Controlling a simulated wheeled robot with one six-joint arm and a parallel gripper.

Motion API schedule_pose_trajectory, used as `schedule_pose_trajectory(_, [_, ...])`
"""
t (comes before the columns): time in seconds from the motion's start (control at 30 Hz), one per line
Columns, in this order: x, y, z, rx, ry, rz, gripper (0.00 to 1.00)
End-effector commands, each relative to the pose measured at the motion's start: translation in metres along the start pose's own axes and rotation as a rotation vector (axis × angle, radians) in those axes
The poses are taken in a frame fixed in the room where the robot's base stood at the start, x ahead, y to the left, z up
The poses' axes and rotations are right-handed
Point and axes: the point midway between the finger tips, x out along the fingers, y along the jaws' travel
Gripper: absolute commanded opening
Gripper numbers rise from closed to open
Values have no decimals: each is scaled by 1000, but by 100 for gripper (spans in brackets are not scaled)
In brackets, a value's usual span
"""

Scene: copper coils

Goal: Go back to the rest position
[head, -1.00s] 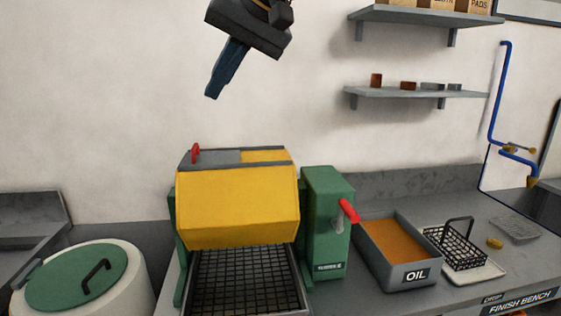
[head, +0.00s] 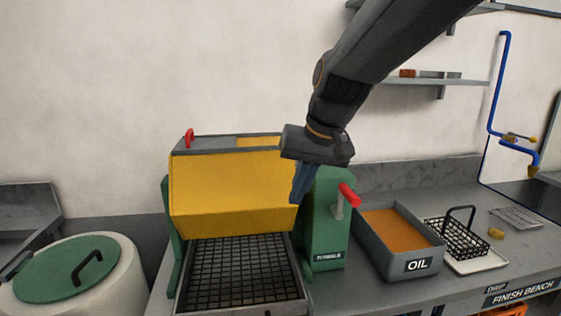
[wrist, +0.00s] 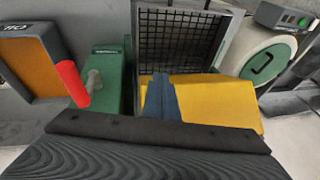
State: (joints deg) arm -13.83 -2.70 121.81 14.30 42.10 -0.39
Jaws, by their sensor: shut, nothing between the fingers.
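My gripper (head: 300,188) is shut and empty, its blue fingers pointing down in the head view. It appears in front of the right end of the yellow tumbler drum (head: 225,190), beside the green motor housing (head: 328,225). Whether it touches the drum I cannot tell. In the wrist view my gripper's fingers (wrist: 162,98) show against the yellow drum (wrist: 215,103), with the green housing (wrist: 108,75) to their left.
A red-handled lever (head: 349,195) sticks out from the housing. An oil tray (head: 418,266), a black wire basket (head: 455,238) and a blue pipe (head: 491,110) are to the right. A mesh tray (head: 240,270) lies below the drum. A green-lidded bin (head: 65,265) stands at left.

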Motion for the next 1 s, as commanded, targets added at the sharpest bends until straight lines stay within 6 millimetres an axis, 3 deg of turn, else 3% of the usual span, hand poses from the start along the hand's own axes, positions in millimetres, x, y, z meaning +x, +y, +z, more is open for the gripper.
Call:
schedule_pose_trajectory(0.03, [27,28,18,18,-27,34,0])
schedule_pose_trajectory(0.2, [88,102,80,51,-103,131,0])
schedule_pose_trajectory(0.4, [136,164,158,71,-191,206,0])
schedule_pose_trajectory(0.5, [149,180,185,75,-220,224,0])
schedule_pose_trajectory(0.6, [154,188,200,75,-236,233,0])
schedule_pose_trajectory(1.0, [154,190,204,74,-240,235,0])
